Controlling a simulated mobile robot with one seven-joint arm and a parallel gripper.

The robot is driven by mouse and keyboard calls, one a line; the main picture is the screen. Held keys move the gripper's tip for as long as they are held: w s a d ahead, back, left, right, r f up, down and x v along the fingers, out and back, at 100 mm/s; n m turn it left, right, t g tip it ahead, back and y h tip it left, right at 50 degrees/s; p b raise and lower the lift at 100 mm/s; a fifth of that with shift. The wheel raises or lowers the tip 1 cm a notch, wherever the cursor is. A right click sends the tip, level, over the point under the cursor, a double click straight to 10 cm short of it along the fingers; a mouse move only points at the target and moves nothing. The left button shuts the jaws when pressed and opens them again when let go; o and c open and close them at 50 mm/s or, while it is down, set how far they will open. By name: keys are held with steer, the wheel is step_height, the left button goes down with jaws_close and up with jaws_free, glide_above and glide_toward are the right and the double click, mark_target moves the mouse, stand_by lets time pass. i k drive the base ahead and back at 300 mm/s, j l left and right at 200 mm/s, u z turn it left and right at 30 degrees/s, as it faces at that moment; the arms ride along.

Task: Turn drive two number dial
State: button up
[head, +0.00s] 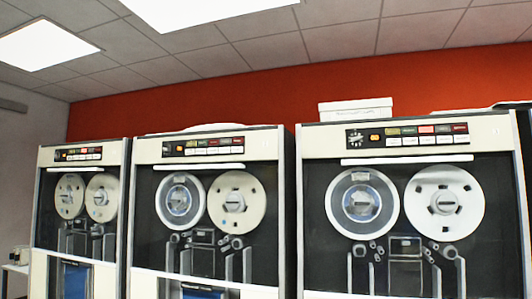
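Three tape drive cabinets stand side by side in the head view: a left drive (82,146), a middle drive (261,142) and a right drive (486,139). Each has a dark control strip near its top. On the right drive's strip, a round dark number dial (355,137) with pale marks sits at the left end, beside a lit orange display (375,137). The middle drive's dial (167,149) and the left drive's dial (60,155) are small and hard to make out. I cannot read which drive is two. My gripper is not in view.
Tape reels (362,201) are mounted behind the drive fronts. A white box (356,109) lies on top of the right drive. A red wall (300,88) is behind the drives. Another cabinet is partly visible at the right edge.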

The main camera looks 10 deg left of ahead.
mark_target(167, 149)
steer(key=u, duration=1.25)
steer(key=i+j+z, duration=0.1)
steer(key=i+j, duration=0.35)
steer(key=j, duration=0.2)
steer(key=i+j+z, duration=0.25)
steer(key=i+j, duration=0.2)
steer(key=j, duration=0.3)
steer(key=i+j+z, duration=0.1)
steer(key=j, duration=0.3)
steer(key=i+j, duration=0.25)
steer(key=j, duration=0.15)
steer(key=i+j+z, duration=0.15)
steer(key=j, duration=0.25)
steer(key=i, duration=0.05)
